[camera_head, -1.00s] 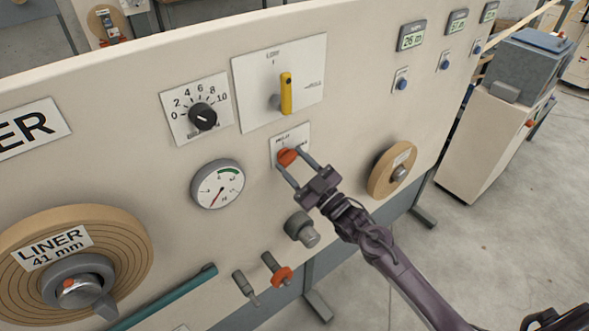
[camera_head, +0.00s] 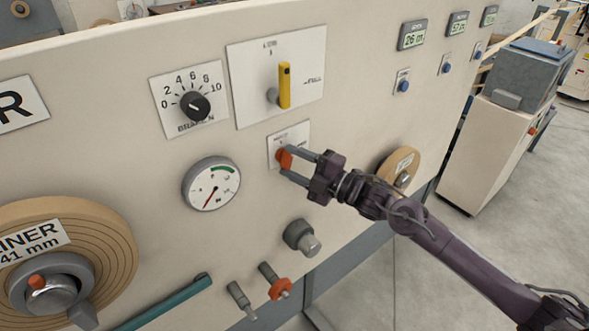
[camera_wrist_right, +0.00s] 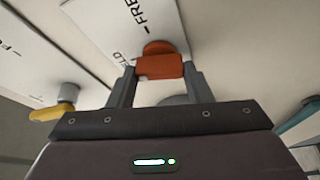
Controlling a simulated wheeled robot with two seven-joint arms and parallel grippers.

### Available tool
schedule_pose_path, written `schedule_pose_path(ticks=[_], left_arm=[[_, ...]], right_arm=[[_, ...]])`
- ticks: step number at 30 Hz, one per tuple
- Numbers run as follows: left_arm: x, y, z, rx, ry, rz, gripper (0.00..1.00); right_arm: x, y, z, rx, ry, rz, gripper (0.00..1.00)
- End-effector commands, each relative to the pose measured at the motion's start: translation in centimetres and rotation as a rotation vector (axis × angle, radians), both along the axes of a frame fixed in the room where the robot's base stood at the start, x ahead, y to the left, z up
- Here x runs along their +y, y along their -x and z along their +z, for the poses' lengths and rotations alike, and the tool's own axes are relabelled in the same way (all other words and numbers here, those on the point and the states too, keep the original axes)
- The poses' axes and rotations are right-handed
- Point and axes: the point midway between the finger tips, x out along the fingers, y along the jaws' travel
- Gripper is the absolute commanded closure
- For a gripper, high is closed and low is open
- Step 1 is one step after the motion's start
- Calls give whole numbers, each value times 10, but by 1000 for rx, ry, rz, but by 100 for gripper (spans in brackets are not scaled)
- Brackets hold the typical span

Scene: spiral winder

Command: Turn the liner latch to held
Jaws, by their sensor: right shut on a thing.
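The liner latch is a small orange knob (camera_head: 284,159) on a white label plate (camera_head: 304,131) in the middle of the panel. My right gripper (camera_head: 286,164) reaches in from the right and is shut on the knob, one finger on each side. In the right wrist view the orange knob (camera_wrist_right: 160,66) sits between the two fingertips. The plate (camera_wrist_right: 120,22) there shows lettering ending in "LD" and a cut-off "FRE". The gripper hides part of the plate in the head view. My left gripper is not in view.
Close around are a yellow-handled selector (camera_head: 284,86), a black dial (camera_head: 195,105), a round gauge (camera_head: 211,184) and a grey knob (camera_head: 301,238). A tan roll (camera_head: 399,168) sits behind my right arm. The large liner roll (camera_head: 105,237) is at the lower left.

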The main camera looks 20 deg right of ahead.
Motion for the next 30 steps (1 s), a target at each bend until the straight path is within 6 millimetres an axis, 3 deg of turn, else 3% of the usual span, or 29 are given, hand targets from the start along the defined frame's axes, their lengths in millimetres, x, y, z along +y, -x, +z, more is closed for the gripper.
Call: schedule_pose_path(ticks=[12,30], left_arm=[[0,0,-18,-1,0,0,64],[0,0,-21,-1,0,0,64]], right_arm=[[1,1,-2,-79,226,4,77],[1,1,-2,-95,277,4,77]])
